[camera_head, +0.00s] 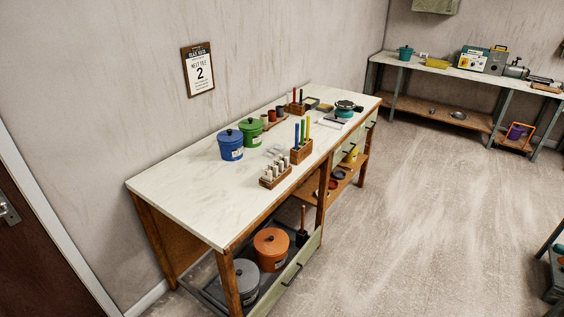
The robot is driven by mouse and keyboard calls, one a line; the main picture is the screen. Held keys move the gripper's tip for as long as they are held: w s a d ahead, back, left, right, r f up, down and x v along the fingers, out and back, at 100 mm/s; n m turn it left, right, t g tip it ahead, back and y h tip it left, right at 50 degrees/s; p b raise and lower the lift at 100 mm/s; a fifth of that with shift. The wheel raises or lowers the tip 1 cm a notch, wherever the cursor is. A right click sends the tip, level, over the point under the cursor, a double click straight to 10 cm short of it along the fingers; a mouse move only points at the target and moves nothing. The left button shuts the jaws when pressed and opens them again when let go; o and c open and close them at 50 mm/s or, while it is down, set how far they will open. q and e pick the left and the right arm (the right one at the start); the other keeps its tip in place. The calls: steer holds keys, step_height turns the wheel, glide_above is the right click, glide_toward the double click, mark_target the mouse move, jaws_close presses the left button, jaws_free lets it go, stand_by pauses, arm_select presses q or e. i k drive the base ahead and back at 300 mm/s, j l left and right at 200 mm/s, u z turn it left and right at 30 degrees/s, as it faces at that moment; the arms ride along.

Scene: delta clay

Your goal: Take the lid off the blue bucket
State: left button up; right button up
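The blue bucket (231,148) stands upright on the white-topped workbench (172,198), left of a green bucket. Its blue lid (230,135) with a dark knob sits on top of it. A pale label shows on its front. Neither of my grippers is in the head view.
The green lidded bucket (250,132) stands close to the blue one's right. Wooden blocks with pegs (275,174) and tools (302,150) stand along the bench's front edge. An orange pot (271,247) and a grey pot (245,277) sit below. The bench's left end and the floor in front are clear.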

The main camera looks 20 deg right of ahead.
mark_target(230, 135)
steer(key=i+l+u, duration=0.1)
steer(key=u, duration=0.3)
steer(key=l+u, duration=0.15)
steer(key=u, duration=0.25)
steer(key=i+l+u, duration=0.1)
steer(key=u, duration=0.3)
steer(key=l+u, duration=0.3)
steer(key=l, duration=0.25)
steer(key=l+u, duration=0.25)
steer(key=l, duration=0.35)
steer(key=l+u, duration=0.1)
steer(key=l, duration=0.85)
steer(key=k+l, duration=0.15)
steer(key=l, duration=0.8)
steer(key=u, duration=0.05)
